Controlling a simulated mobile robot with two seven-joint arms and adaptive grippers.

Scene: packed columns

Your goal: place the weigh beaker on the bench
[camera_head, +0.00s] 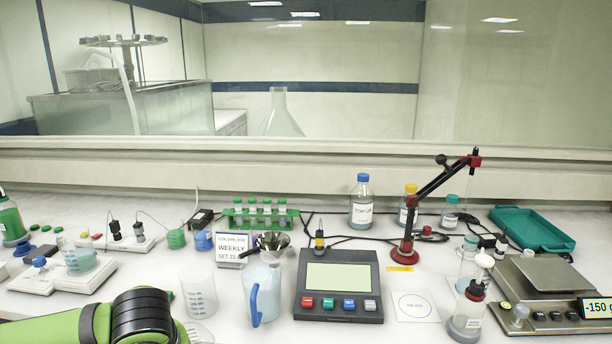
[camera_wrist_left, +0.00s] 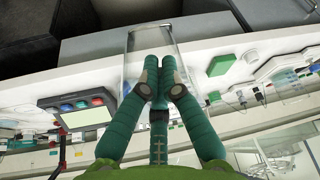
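In the left wrist view my left gripper (camera_wrist_left: 162,68) has its green fingers close together on a clear glass vessel, which I take to be the weigh beaker (camera_wrist_left: 132,50). The fingertips overlap its wall; the exact contact is hard to see. The vessel shows near the bench's front edge. In the head view my left arm enters at the lower left, and the gripper is out of frame. A clear graduated beaker (camera_head: 198,288) stands upright on the bench (camera_head: 240,328), with a faint clear rim in front of it. My right gripper is in neither view.
A blue-handled jug (camera_head: 265,292) and a meter (camera_head: 340,284) stand right of the graduated beaker. A circle-marked card (camera_head: 416,306) lies farther right. The balance (camera_head: 548,272) has an empty pan and reads -150 g. A tube rack (camera_head: 262,215) stands behind.

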